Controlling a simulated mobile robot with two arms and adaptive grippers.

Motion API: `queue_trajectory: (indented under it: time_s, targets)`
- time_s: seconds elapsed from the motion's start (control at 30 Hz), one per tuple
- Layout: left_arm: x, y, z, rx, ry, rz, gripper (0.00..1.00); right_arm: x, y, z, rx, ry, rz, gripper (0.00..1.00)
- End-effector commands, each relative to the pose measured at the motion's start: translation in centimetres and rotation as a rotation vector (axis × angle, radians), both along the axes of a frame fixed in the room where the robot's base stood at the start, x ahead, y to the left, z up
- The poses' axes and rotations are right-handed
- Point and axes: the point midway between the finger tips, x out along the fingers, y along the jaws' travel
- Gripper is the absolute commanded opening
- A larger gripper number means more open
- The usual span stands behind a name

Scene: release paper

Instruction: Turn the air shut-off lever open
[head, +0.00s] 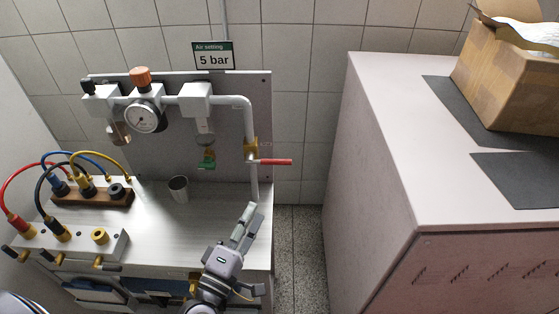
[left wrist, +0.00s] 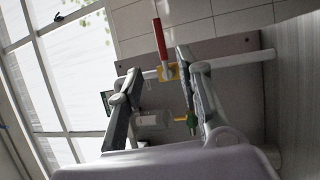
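The air shut-off lever (head: 275,162) has a red handle on a yellow valve body (head: 251,150), set in the white vertical pipe at the panel's right side. The handle points right, roughly square to the pipe. In the left wrist view the red lever (left wrist: 160,40) stands beyond the fingers, with its yellow valve (left wrist: 167,72) between them in the picture. My left gripper (head: 247,212) is below the lever in the head view, apart from it. Its fingers are open and empty, as the left wrist view (left wrist: 160,78) shows. My right gripper is not in view.
The panel carries a gauge (head: 142,117) with an orange knob and a green drain valve (head: 207,160). A metal cup (head: 178,188) and hose couplings stand on the bench (head: 165,225). A large cabinet (head: 385,160) with a cardboard box (head: 505,75) is to the right, across a floor gap.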

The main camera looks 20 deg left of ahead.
Motion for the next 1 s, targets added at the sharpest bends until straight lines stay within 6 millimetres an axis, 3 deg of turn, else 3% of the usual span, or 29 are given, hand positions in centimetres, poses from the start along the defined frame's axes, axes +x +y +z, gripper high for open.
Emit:
queue_trajectory:
  time_s: [0.6, 0.8, 1.0]
  targets:
    - [12.5, -1.6, 2.7, 0.004, -0.004, -0.003, 0.33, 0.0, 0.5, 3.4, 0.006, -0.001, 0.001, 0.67]
    - [15.1, -1.9, 3.0, 0.004, -0.002, -0.002, 0.33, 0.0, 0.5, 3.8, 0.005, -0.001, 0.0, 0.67]
    - [16.0, -2.0, 3.1, 0.005, 0.0, -0.003, 0.33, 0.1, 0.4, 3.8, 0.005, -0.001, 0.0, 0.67]
